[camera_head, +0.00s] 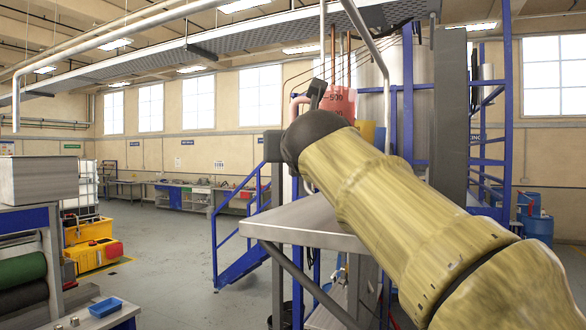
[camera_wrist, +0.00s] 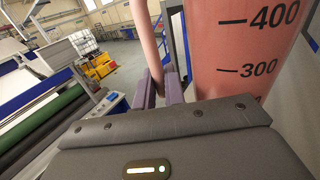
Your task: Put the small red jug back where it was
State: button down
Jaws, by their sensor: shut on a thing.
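The red jug (camera_head: 343,103) has black volume marks and stands upright behind my arm in the head view. Its lower part is hidden there. In the wrist view the jug's marked wall (camera_wrist: 245,50) fills the right side, and its pink handle (camera_wrist: 144,40) runs down between my fingers. My gripper (camera_wrist: 160,90) is shut on that handle. In the head view only a dark part of the gripper (camera_head: 316,95) shows beside the jug. I cannot tell whether the jug's base touches anything.
A grey metal platform (camera_head: 290,226) lies below my arm. Something yellow (camera_head: 366,130) shows just right of the jug, partly hidden. Blue railed steps (camera_head: 240,262) stand left of the platform. A blue tray (camera_head: 105,307) lies at lower left. Open floor (camera_head: 170,250) lies between.

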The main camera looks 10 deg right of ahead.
jog(key=shift+f+b, duration=0.4)
jog(key=shift+f, duration=1.4)
jog(key=shift+f, duration=0.15)
jog(key=c, duration=1.5)
grip_release()
jog(key=shift+r, duration=0.2)
jog(key=s+b, duration=0.1)
jog(key=s, duration=0.2)
jog(key=s+b, duration=0.1)
jog(key=s, duration=0.3)
jog(key=s+b, duration=0.1)
jog(key=s, duration=0.2)
jog(key=shift+s+a+f, duration=0.1)
jog(key=shift+s+f, duration=0.15)
jog(key=shift+s, duration=0.05)
jog(key=shift+s+r+b, duration=0.2)
jog(key=shift+s+b, duration=0.5)
jog(key=shift+b, duration=0.1)
